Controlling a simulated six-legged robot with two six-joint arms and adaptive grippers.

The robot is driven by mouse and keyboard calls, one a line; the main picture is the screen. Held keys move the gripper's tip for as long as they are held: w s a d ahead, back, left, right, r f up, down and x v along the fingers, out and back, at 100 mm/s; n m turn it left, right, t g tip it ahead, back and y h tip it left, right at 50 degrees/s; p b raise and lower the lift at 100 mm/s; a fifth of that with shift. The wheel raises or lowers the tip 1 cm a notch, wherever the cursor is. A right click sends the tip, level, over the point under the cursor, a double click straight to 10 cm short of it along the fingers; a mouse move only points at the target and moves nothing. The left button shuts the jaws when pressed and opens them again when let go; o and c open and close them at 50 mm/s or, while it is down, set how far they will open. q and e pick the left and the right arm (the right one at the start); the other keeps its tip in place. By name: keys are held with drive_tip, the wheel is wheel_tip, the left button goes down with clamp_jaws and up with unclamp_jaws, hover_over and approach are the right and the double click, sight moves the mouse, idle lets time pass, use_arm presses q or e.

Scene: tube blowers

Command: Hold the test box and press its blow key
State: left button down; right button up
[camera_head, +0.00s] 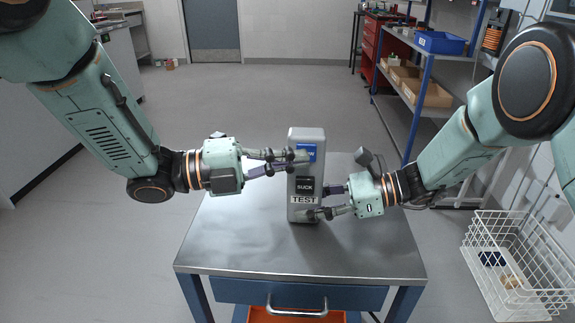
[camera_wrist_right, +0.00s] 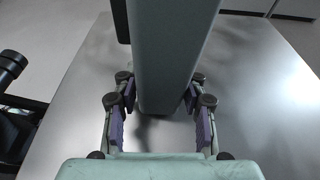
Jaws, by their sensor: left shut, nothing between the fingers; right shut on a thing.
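The grey test box (camera_head: 306,136) stands upright on the metal table. Its front has a blue blow key (camera_head: 308,148), partly covered, a black key (camera_head: 305,186) marked SUCK and a TEST label (camera_head: 304,199). My right gripper (camera_head: 318,200) is shut on the lower part of the box from the right; in the right wrist view its purple-padded fingers (camera_wrist_right: 160,100) lie on both sides of the box (camera_wrist_right: 165,60). My left gripper (camera_head: 300,159) is shut and empty, its fingertips in front of the blue key. I cannot tell whether they touch it.
The metal table (camera_head: 245,245) is otherwise clear, with a drawer (camera_head: 298,295) below its front edge. A white wire basket (camera_head: 515,260) stands on the floor at right. A shelf with a blue bin (camera_head: 440,42) is behind.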

drive_tip(key=shift+s, duration=0.15)
use_arm(q)
drive_tip(key=s+a, duration=0.6)
drive_tip(key=a, duration=0.3)
drive_tip(key=shift+s+a, duration=0.25)
drive_tip(key=shift+s, duration=0.05)
idle(0.3)
idle(0.5)
use_arm(e)
drive_tip(key=o, duration=1.4)
